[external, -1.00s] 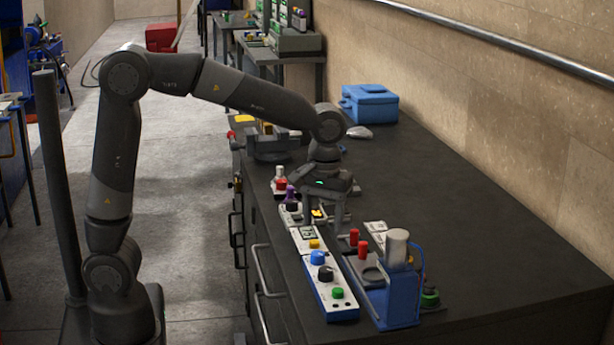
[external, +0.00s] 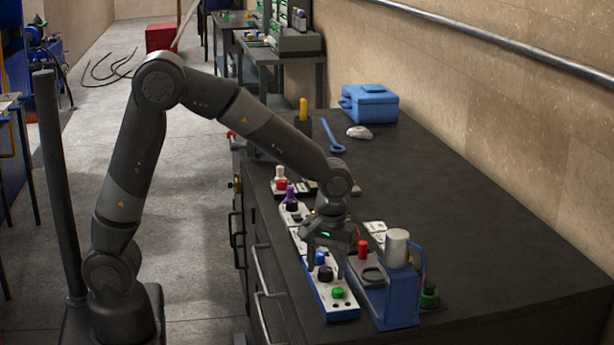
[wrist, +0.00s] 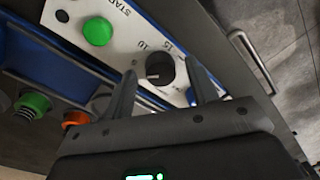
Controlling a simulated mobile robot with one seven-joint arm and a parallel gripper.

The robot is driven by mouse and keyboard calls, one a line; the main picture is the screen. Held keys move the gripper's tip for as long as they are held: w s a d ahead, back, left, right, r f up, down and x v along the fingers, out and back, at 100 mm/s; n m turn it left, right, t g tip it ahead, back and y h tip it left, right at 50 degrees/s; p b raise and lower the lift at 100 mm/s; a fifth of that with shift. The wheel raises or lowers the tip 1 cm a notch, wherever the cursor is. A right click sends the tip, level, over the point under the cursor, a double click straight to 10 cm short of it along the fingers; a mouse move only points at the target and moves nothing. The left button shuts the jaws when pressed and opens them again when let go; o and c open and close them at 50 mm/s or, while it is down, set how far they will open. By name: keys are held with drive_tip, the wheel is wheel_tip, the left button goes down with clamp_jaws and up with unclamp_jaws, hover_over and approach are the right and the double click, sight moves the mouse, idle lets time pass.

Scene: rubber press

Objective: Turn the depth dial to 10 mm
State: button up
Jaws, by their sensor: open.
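The depth dial (wrist: 160,69) is a dark round knob with a light pointer line on a white panel (wrist: 68,14). Marks "10" and "15" are printed beside it. The green button also shows in the wrist view (wrist: 98,31). My gripper (wrist: 162,88) is open, with one finger on each side of the dial in the wrist view. Whether the fingers touch it cannot be told. In the external view my gripper (external: 324,262) is low over the panel.
The blue press (external: 395,298) with a grey cylinder (external: 396,248) and a red-topped part (external: 362,250) stands right beside the panel. The table's right side (external: 480,230) is clear, and a blue box (external: 369,104) stands far back.

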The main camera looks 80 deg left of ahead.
drive_tip(key=shift+f, duration=0.1)
drive_tip(key=shift+c, duration=0.5)
drive_tip(key=c, duration=0.9)
drive_tip(key=shift+o, duration=0.2)
drive_tip(key=shift+m, duration=0.3)
drive_tip(key=m, duration=1.1)
drive_tip(key=shift+s+t, duration=0.1)
drive_tip(key=shift+t, duration=0.2)
drive_tip(key=o, duration=1)
drive_tip(key=shift+c, duration=0.2)
